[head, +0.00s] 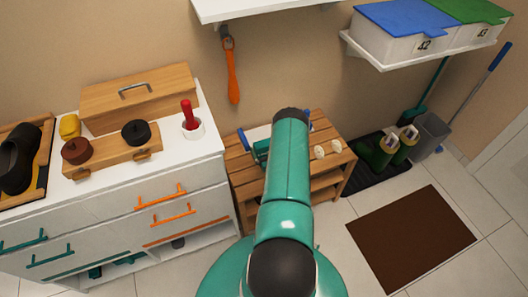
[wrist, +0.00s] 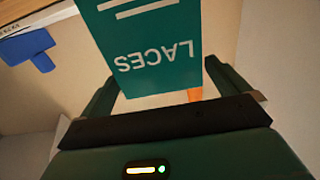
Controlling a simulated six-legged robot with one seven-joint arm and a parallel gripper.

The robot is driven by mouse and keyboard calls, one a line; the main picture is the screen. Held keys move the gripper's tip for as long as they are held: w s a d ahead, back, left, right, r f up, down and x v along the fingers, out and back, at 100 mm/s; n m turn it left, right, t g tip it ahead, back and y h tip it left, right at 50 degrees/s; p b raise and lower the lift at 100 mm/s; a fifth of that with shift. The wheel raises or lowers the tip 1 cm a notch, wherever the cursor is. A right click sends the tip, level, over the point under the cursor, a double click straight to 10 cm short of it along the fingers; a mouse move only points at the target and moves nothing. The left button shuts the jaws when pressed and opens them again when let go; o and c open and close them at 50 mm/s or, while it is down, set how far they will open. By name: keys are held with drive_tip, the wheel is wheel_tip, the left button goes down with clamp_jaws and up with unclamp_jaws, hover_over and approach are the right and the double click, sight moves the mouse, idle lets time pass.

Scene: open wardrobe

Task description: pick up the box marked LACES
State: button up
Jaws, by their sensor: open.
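The teal box marked LACES (wrist: 160,38) fills the upper middle of the wrist view, its white lettering upside down. My gripper (wrist: 163,88) is open, with one dark green finger on each side of the picture. The box shows in the space between the fingers, nearer the left one. I cannot tell how deep it is between them or whether it touches.
A slatted wooden bench (head: 243,167) stands behind my arm. A white drawer cabinet (head: 110,205) with wooden boxes on top is at left. An orange shoehorn (head: 232,75) hangs on the wall. A shelf with lidded bins (head: 385,45) is at upper right. Floor around the brown mat (head: 410,240) is clear.

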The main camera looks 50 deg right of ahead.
drive_tip(key=shift+x, duration=1.1)
drive_tip(key=shift+c, duration=0.2)
drive_tip(key=c, duration=0.9)
